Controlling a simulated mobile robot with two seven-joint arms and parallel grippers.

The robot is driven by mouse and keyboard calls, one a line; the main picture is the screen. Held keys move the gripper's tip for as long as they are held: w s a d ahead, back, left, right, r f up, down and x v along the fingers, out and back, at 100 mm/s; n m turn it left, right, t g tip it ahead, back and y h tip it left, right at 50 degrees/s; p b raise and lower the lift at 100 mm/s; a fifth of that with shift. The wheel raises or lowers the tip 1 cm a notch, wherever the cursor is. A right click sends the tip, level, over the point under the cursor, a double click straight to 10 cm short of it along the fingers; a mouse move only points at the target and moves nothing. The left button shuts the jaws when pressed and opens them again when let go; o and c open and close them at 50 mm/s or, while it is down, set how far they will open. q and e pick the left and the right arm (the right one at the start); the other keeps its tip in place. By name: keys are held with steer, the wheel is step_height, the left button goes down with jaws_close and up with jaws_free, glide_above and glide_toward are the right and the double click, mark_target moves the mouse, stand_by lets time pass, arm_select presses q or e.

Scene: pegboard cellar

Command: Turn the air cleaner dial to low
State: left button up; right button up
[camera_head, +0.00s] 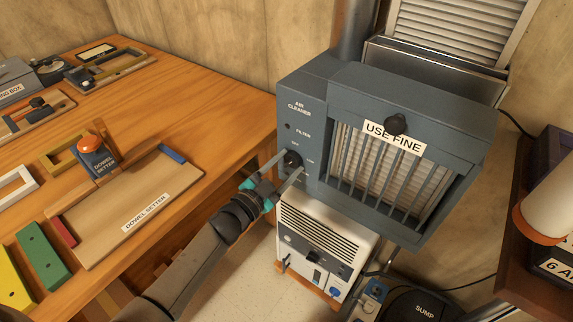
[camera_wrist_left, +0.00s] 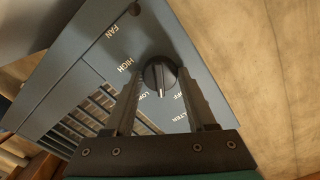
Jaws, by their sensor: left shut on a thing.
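The air cleaner (camera_head: 300,92) is a blue-grey box with a slatted front and a side panel lettered AIR CLEANER and FILTER. Its black round dial (camera_head: 293,158) is on that panel and also shows in the left wrist view (camera_wrist_left: 160,76). There the labels HIGH, LOW and OFF surround it, and its white pointer mark lies between LOW and OFF. My left gripper (camera_head: 291,164) is shut on the dial, one finger on each side; its fingers also show in the left wrist view (camera_wrist_left: 159,84). My right gripper is not in view.
A white slatted unit (camera_head: 320,235) stands below the air cleaner. A wooden bench (camera_head: 215,120) with a DOWEL SETTER tray (camera_head: 130,220) is on the left. A dark SUMP lid (camera_head: 420,305) and a shelf edge (camera_head: 500,235) are at right. Bare floor shows below my left arm.

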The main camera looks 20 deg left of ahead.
arm_select(q)
steer(key=m, duration=0.2)
steer(key=shift+m, duration=1.6)
steer(key=shift+m+b, duration=0.35)
steer(key=shift+m, duration=0.85)
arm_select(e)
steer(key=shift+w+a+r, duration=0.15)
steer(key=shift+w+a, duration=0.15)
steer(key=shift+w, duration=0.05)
arm_select(q)
steer(key=o, duration=1.4)
steer(key=shift+c, duration=0.2)
